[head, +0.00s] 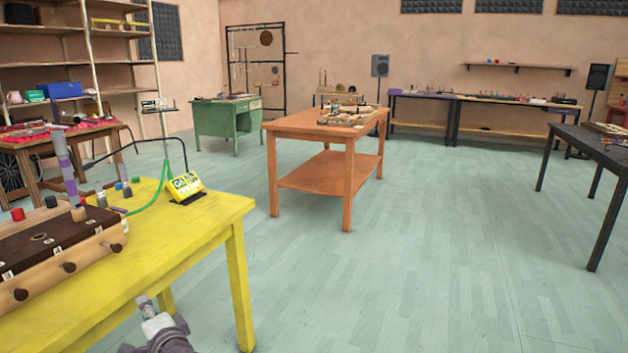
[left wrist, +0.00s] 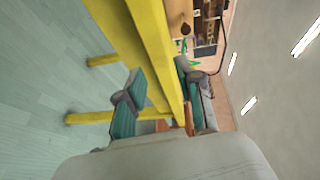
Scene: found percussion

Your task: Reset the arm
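My left gripper (head: 147,306) shows at the bottom of the head view, low beside the front edge of the yellow table (head: 190,240). In the left wrist view its two teal-padded fingers (left wrist: 158,95) are spread apart with nothing held between them. The yellow table (left wrist: 155,45) shows beyond and between the fingers, and I cannot tell whether either finger touches it. My right gripper is in neither view.
A wooden box with dark top (head: 60,240) and a yellow sign-like device (head: 184,187) with a green cable stand on the yellow table. An orange wooden table (head: 290,124) stands mid-room, a black table (head: 575,135) at right. The floor between (head: 420,260) is clear.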

